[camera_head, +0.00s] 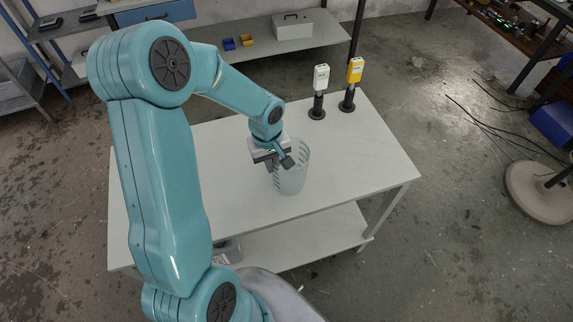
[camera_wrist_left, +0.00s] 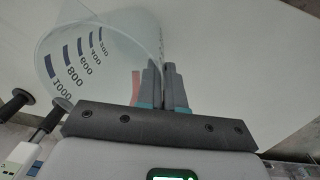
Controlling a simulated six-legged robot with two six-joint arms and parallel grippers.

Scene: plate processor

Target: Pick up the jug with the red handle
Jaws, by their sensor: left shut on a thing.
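A clear jug (camera_head: 292,176) with dark measuring marks stands on the white table in the head view. The jug (camera_wrist_left: 105,55) also fills the upper left of the left wrist view, with its scale numbers showing. A small piece of its red handle (camera_wrist_left: 136,86) shows beside the fingers there. My left gripper (camera_head: 279,160) is at the jug's upper left side, shut on the handle. Its fingers (camera_wrist_left: 163,88) hide most of the handle. I cannot tell whether the jug's base touches the table. My right gripper is in neither view.
The white table (camera_head: 360,160) is mostly clear around the jug. A white device (camera_head: 320,78) and a yellow device (camera_head: 355,71) stand on black posts at its far edge. A shelf (camera_head: 270,45) with a grey box (camera_head: 292,25) is behind.

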